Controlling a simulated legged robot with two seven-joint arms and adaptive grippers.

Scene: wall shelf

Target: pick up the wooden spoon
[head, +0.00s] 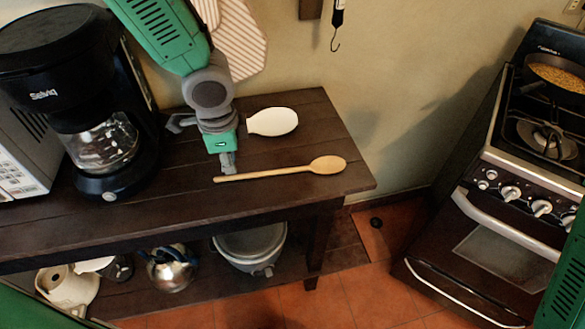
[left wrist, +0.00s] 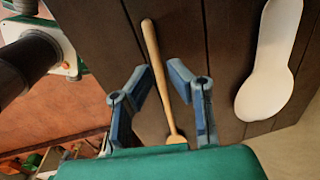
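The wooden spoon (head: 290,171) lies on the dark wooden table (head: 120,222) near its front edge. Its bowl is to the right and its handle to the left. My left gripper (head: 228,167) comes down at the handle in the head view. In the left wrist view my left gripper (left wrist: 160,70) is open, its two fingers apart with the spoon (left wrist: 152,50) between them. I cannot tell whether a finger touches it. The lower end of the spoon is partly hidden by the green palm. My right gripper is not in view.
A white spoon-shaped object (head: 275,121) lies behind the spoon. A black coffee maker (head: 75,90) stands at the left. A kettle (head: 170,268) and a grey-white pot (head: 250,247) are under the tabletop. A stove (head: 510,190) stands at the right.

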